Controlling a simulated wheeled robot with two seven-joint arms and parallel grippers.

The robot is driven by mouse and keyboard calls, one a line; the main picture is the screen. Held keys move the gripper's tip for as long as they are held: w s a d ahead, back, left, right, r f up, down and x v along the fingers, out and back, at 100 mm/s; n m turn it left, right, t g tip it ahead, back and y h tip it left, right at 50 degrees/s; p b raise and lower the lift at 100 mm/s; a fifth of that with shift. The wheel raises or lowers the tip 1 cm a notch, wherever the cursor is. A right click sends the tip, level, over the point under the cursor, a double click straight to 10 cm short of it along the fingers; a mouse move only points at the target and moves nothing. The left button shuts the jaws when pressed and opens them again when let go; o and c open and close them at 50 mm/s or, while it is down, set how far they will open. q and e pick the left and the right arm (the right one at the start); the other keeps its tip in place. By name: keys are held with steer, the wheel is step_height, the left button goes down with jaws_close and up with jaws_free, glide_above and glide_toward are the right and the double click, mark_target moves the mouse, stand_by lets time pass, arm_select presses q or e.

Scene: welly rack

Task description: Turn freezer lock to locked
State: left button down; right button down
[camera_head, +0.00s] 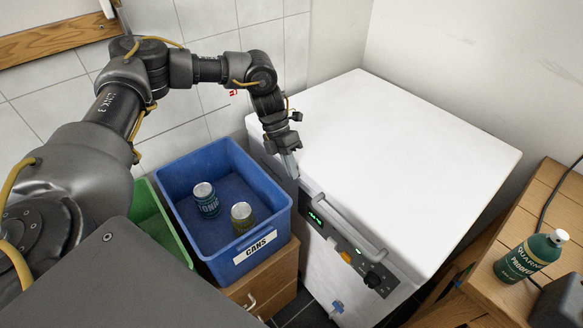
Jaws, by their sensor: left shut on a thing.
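The freezer is a white chest (410,150) with its lid closed, standing right of the blue crate. Its dark front panel (345,243) has green lit digits, an orange button (346,257) and a black knob (373,281). A small blue fitting (337,306) sits lower on the front. I cannot tell for certain which part is the lock. My left gripper (291,166) points down at the freezer's front edge, near the left end of the lid handle (350,228). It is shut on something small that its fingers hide. My right gripper is not in view.
A blue crate (180,168) marked CANS holds two cans (205,200) on a wooden cabinet (262,280). A green crate (150,212) stands to its left. A wooden table (510,255) at the right carries a green bottle (530,257). The freezer lid is bare.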

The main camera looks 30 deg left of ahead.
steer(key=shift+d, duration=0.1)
arm_select(q)
steer(key=c, duration=1.6)
jaws_free()
steer(key=shift+r, duration=0.1)
steer(key=b+v, duration=0.1)
steer(key=v, duration=0.9)
steer(key=shift+a+r, duration=0.25)
steer(key=shift+r, duration=0.05)
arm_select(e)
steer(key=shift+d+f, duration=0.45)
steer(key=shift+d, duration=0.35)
arm_select(q)
steer(key=shift+w, duration=0.1)
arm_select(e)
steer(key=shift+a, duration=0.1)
